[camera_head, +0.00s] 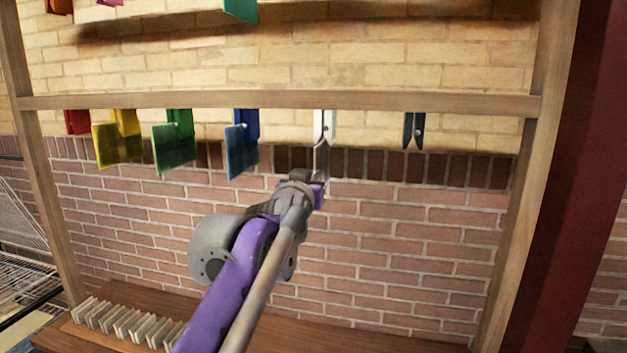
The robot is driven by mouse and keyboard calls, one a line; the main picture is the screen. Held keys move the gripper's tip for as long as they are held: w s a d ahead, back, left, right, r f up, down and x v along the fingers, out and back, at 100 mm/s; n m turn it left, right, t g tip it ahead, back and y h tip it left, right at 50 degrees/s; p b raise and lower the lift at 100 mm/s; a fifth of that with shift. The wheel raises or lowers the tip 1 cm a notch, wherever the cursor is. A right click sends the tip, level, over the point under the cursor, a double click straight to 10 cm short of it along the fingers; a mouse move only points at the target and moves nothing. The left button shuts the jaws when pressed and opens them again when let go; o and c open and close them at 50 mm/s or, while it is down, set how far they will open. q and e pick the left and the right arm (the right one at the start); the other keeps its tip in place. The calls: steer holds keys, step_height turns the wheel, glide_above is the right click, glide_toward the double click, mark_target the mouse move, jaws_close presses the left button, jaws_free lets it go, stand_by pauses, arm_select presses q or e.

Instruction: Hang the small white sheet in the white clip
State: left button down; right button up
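The white clip (325,123) hangs from the lower wooden rail, right of the blue clip. My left gripper (321,160) reaches up from below, its narrow tip just under the white clip's jaws and close to or touching them. A thin pale grey-white strip shows at the tip. I cannot tell whether it is a finger or the small white sheet seen edge-on, nor whether the fingers are open or shut. My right gripper is not in view.
A dark clip (413,130) hangs empty at right. Several pale sheets (125,322) stand in a row on the wooden shelf (340,338). A wooden post (535,170) bounds the right side.

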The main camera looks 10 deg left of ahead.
arm_select(q)
steer(key=shift+r, duration=0.7)
steer(key=shift+r, duration=0.25)
steer(key=shift+r+p, duration=0.45)
steer(key=shift+r, duration=0.35)
steer(key=c, duration=1)
jaws_free()
steer(key=shift+o, duration=1.2)
steer(key=shift+s, duration=0.1)
